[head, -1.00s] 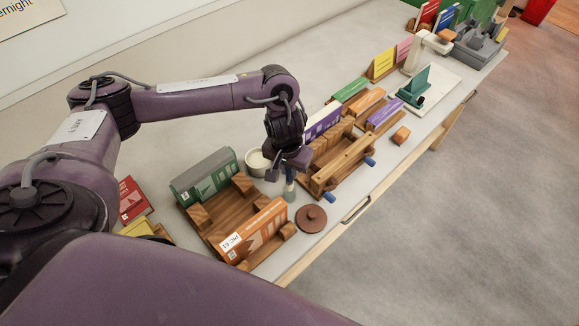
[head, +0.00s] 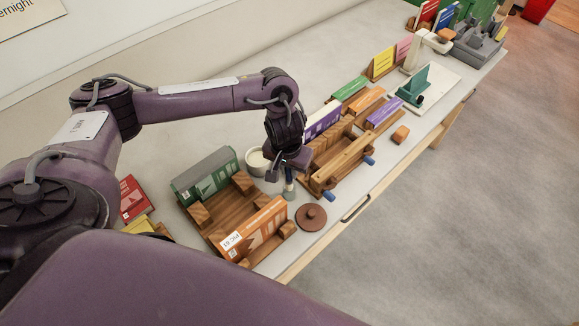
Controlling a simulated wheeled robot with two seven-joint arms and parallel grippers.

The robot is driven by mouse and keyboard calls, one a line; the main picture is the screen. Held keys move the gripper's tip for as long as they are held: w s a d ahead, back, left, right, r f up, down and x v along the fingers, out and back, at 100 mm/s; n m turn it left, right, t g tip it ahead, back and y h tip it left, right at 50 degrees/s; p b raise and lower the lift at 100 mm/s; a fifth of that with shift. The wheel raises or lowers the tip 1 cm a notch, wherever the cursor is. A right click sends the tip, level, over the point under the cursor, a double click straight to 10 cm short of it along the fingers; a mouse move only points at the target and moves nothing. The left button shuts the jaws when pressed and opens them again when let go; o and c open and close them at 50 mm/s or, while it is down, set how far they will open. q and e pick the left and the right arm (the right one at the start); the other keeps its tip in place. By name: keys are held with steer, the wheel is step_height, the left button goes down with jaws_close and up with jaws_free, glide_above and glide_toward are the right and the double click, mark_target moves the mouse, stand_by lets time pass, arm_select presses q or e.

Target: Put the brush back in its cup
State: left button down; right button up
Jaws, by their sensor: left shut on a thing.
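My left gripper (head: 286,162) is low over the table and shut on the brush (head: 289,178), which hangs upright below the fingers. Only a short pale length of the brush and a grey-blue lower part show. I cannot tell whether that lower end is bristles or stands in a small holder. A pale round cup (head: 256,161) stands just left of the gripper and is partly hidden by it. The brush is to the right of this cup, not in it. My right gripper is not in view.
A wooden cradle (head: 228,212) with green and orange books is at front left. A wooden press (head: 342,165) with blue-ended bars stands close on the right. A brown round disc (head: 311,217) lies near the table's front edge. More books and stands fill the table's far end.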

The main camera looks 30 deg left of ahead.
mark_target(290, 177)
arm_select(q)
steer(key=shift+f+b, duration=0.4)
steer(key=shift+f, duration=0.65)
steer(key=shift+p, duration=0.55)
steer(key=shift+f, duration=0.8)
stand_by(0.4)
steer(key=shift+f, duration=0.15)
stand_by(1.0)
steer(key=c, duration=1.3)
jaws_free()
